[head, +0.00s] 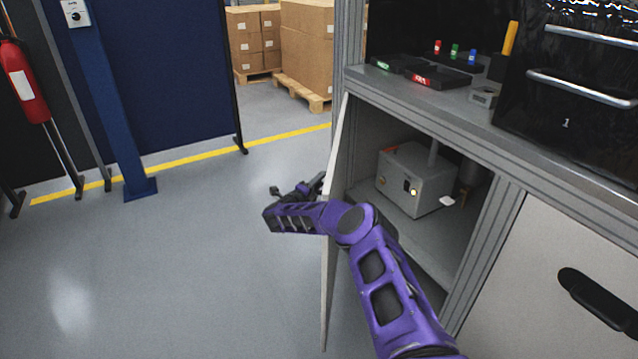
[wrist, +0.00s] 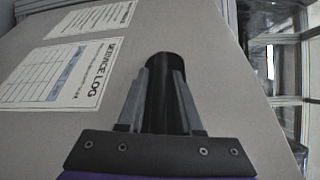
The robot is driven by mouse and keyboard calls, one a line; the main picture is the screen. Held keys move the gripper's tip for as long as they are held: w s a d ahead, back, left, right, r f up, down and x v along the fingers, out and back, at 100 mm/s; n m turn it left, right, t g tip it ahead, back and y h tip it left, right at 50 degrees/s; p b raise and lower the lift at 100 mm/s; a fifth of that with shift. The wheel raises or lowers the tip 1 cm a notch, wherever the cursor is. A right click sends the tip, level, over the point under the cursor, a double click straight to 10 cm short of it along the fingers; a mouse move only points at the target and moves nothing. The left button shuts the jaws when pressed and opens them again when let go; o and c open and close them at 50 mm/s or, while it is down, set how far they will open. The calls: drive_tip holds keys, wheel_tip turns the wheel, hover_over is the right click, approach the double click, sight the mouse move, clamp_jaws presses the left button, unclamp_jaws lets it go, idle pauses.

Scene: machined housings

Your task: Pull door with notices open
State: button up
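The door with notices (head: 340,145) stands swung well open, seen nearly edge-on in the head view, hinged at the left of the cabinet opening. Its face fills much of the wrist view (wrist: 228,100). A service log sheet (wrist: 65,75) and a second notice (wrist: 95,18) are on it. My gripper (wrist: 163,78) is at the door's outer face, its two fingers on either side of the black door handle (wrist: 163,108) and apparently closed against it. In the head view my gripper (head: 308,188) is left of the door, its fingertips partly hidden.
Inside the open cabinet (head: 430,250) a grey box unit (head: 415,180) sits on a shelf. A closed door with a black handle (head: 598,298) is at right. Trays (head: 435,77) lie on the worktop. The floor (head: 200,270) left of the door is clear.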

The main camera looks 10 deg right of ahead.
drive_tip(key=shift+o, duration=0.8)
drive_tip(key=shift+s+a, duration=0.1)
drive_tip(key=p+v, duration=0.2)
drive_tip(key=v, duration=1.5)
drive_tip(key=shift+a+p, duration=0.15)
drive_tip(key=shift+p, duration=0.2)
